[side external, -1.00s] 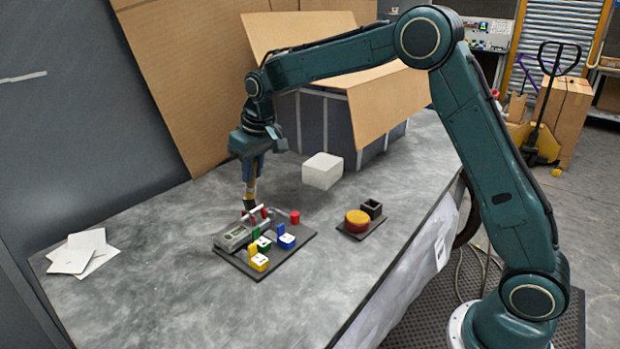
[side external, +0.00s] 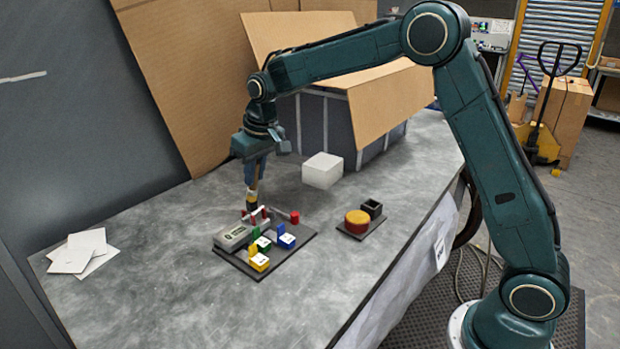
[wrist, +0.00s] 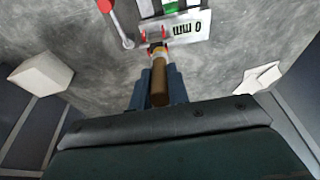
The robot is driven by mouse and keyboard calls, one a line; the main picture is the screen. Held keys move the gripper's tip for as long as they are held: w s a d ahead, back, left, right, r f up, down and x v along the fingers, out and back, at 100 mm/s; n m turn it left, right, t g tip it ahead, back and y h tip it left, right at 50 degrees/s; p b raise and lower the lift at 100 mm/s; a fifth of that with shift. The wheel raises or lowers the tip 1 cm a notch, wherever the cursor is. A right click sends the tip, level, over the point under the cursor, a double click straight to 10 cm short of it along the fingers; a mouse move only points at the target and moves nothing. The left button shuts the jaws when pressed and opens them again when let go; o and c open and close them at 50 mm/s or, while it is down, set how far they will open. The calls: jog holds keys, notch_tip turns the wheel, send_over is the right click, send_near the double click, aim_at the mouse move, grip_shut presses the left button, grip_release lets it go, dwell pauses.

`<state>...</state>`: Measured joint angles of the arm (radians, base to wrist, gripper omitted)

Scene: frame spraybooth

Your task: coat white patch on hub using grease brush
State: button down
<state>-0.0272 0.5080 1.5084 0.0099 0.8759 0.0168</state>
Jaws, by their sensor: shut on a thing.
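My gripper (side external: 256,180) is shut on a brush (wrist: 158,85) with a wooden handle and a pale collar. It points down at the far edge of a dark board (side external: 290,255). The bristle end is by a white bar with red ends (side external: 255,217); I cannot tell whether they touch. The board also carries a grey box with a label (side external: 233,237) and yellow, green and blue blocks with white tops (side external: 264,243). I cannot make out for certain which part is the hub or its white patch.
A smaller dark plate to the right holds a round red-and-yellow piece (side external: 357,221) and an open black square cup (side external: 373,208). A white block (side external: 322,170) stands behind. White sheets (side external: 82,252) lie at left. A cardboard-topped box (side external: 390,105) is at the back.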

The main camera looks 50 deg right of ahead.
jog(key=shift+s+d, duration=0.2)
jog(key=shift+d, duration=0.1)
jog(key=shift+w+d, duration=0.15)
jog(key=shift+d, duration=0.2)
dwell(0.4)
jog(key=shift+w+d+f, duration=0.1)
jog(key=shift+w, duration=0.15)
jog(key=shift+w+a, duration=0.25)
jog(key=shift+w, duration=0.1)
dwell(0.7)
jog(key=shift+a, duration=0.45)
dwell(0.4)
jog(key=shift+s+a, duration=0.1)
jog(key=shift+s, duration=0.25)
jog(key=shift+s, duration=0.25)
jog(key=shift+s+d, duration=0.15)
jog(key=shift+d, duration=0.25)
dwell(0.4)
jog(key=shift+d, duration=0.3)
